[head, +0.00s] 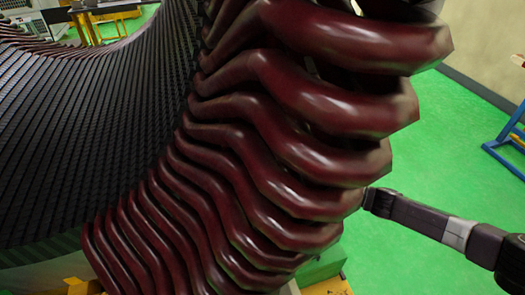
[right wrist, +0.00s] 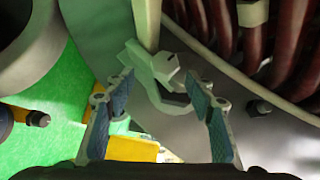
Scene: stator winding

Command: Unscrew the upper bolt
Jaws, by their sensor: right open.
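In the right wrist view, my right gripper (right wrist: 162,90) is open, with one blue-padded finger on each side. A pale grey bolt head on a small clamp (right wrist: 156,68) shows between and just beyond the fingertips; I see no clear contact. I cannot tell for certain that it is the upper bolt. In the head view, my right arm (head: 440,226) comes in from the right, and its gripper is hidden behind the stator's dark red coils (head: 285,130). The stator's black slotted core (head: 90,130) fills the left. My left gripper is out of view.
In the right wrist view, a dark bolt (right wrist: 258,107) sits on the grey plate at right, and another (right wrist: 38,119) stands at left. A pale post (right wrist: 146,22) rises above the clamp. Coils crowd the upper right. Green floor (head: 440,130) lies open at right.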

